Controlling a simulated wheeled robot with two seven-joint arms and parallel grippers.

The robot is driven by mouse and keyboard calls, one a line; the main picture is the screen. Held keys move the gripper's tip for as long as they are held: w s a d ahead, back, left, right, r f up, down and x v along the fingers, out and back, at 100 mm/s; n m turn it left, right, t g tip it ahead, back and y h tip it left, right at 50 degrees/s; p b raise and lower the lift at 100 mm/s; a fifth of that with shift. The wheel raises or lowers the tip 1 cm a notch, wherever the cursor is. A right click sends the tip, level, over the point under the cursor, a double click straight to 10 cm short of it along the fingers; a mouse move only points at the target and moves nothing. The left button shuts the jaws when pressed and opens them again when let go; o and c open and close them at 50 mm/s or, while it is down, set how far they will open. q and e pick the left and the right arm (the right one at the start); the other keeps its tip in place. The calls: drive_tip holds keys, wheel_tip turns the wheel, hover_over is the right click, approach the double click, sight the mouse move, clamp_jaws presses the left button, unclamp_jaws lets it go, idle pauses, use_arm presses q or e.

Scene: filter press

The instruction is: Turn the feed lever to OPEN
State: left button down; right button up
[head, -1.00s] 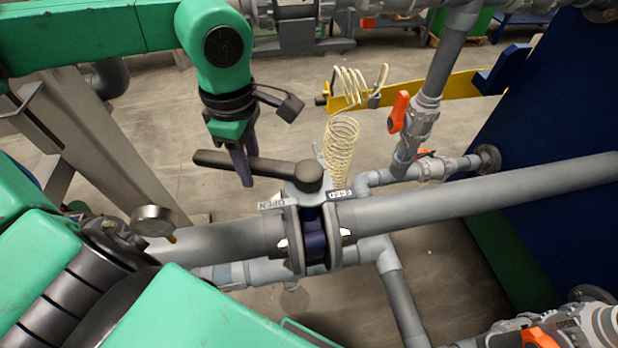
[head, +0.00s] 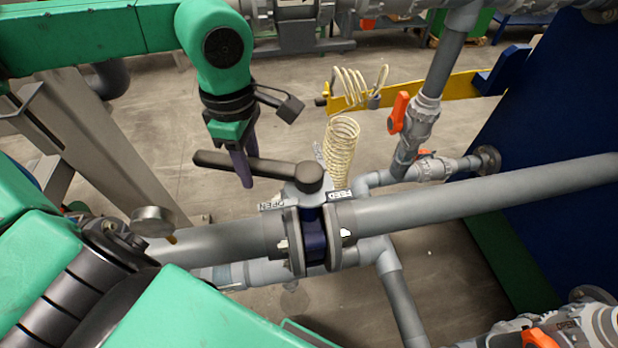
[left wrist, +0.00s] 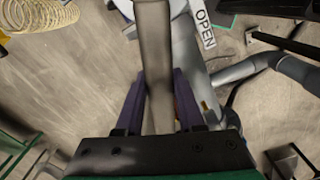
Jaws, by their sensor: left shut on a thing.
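The feed lever (head: 258,168) is a dark handle on top of a flanged valve (head: 314,236) in the grey pipe. It points left from its hub, roughly along the pipe. A FEED label (head: 340,195) sits right of the hub, and an OPEN label (head: 272,205) lies below the handle; OPEN also shows in the left wrist view (left wrist: 205,29). My left gripper (head: 246,170) is shut on the lever's handle; in the left wrist view its purple fingers stand on both sides of the handle (left wrist: 154,75). My right gripper is not in view.
A pressure gauge (head: 153,221) stands on the pipe at the left. A cream coiled hose (head: 342,150) rises behind the valve. Orange-handled valves (head: 398,112) are on the pipes to the right, beside a dark blue panel (head: 560,150).

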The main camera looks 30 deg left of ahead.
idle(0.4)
use_arm(q)
drive_tip(key=shift+s+d+f+n+b, duration=0.15)
drive_tip(key=shift+s+n+b, duration=0.15)
drive_tip(key=shift+n+b, duration=0.15)
drive_tip(key=shift+s+d+f+n+b, duration=0.15)
drive_tip(key=shift+s+n+b, duration=0.1)
drive_tip(key=shift+n+b, duration=0.2)
drive_tip(key=s+n, duration=0.1)
drive_tip(key=s+d+n+b, duration=0.1)
drive_tip(key=n, duration=0.1)
drive_tip(key=shift+s+d+n+b, duration=0.15)
drive_tip(key=shift+s+n+b, duration=0.15)
drive_tip(key=shift+s, duration=0.05)
drive_tip(key=c, duration=0.5)
unclamp_jaws()
drive_tip(key=shift+r, duration=0.1)
drive_tip(key=shift+c, duration=0.2)
drive_tip(key=o, duration=0.3)
drive_tip(key=shift+s+d+r, duration=0.1)
drive_tip(key=shift+s+d, duration=0.1)
wheel_tip(320, 180, up, 7)
drive_tip(key=p, duration=0.5)
